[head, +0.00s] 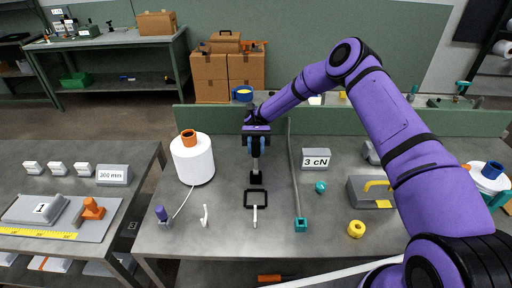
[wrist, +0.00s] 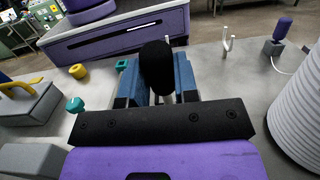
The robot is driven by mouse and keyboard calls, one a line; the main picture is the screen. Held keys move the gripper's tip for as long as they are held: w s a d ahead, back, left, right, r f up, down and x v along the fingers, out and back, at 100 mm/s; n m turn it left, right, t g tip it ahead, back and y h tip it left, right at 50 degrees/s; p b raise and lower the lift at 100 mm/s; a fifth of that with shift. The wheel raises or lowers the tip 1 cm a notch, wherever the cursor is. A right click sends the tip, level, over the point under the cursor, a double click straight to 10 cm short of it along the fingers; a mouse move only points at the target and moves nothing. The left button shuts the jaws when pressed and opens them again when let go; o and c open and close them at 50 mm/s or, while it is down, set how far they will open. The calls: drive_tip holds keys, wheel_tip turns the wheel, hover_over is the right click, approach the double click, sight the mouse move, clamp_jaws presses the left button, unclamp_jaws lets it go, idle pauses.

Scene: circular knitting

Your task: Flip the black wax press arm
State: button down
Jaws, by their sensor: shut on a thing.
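My gripper (head: 256,152) points down over the middle of the grey table, with its blue fingers around a slim upright part. In the wrist view the fingers (wrist: 161,78) are shut on the black wax press arm (wrist: 157,62), whose rounded dark end stands between them. A pale piece shows just beneath it. In the head view a black block (head: 256,178) is below the fingers. My gripper hides much of the arm, so its exact tilt and pivot cannot be told.
A black square frame (head: 256,199) on a white stem stands in front. A white yarn cone (head: 193,160) is at left, a teal-footed rod (head: 301,224) at right. A 3 cN block (head: 316,159), yellow ring (head: 356,229) and grey box (head: 365,191) lie farther right.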

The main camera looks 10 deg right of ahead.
drive_tip(key=c, duration=0.9)
unclamp_jaws()
drive_tip(key=shift+o, duration=0.2)
drive_tip(key=shift+r, duration=0.4)
wheel_tip(320, 180, up, 3)
drive_tip(key=shift+w+d+f, duration=0.1)
drive_tip(key=shift+f, duration=0.1)
drive_tip(key=o, duration=0.4)
drive_tip(key=s, duration=0.3)
drive_tip(key=s+d, duration=0.1)
drive_tip(key=s, duration=0.3)
drive_tip(key=s+r, duration=0.1)
drive_tip(key=s, duration=0.2)
drive_tip(key=shift+s+d, duration=0.3)
drive_tip(key=shift+s, duration=0.05)
drive_tip(key=s, duration=0.4)
drive_tip(key=shift+d+r, duration=0.2)
drive_tip(key=shift+d, duration=0.2)
drive_tip(key=c, duration=0.4)
drive_tip(key=shift+s, duration=0.65)
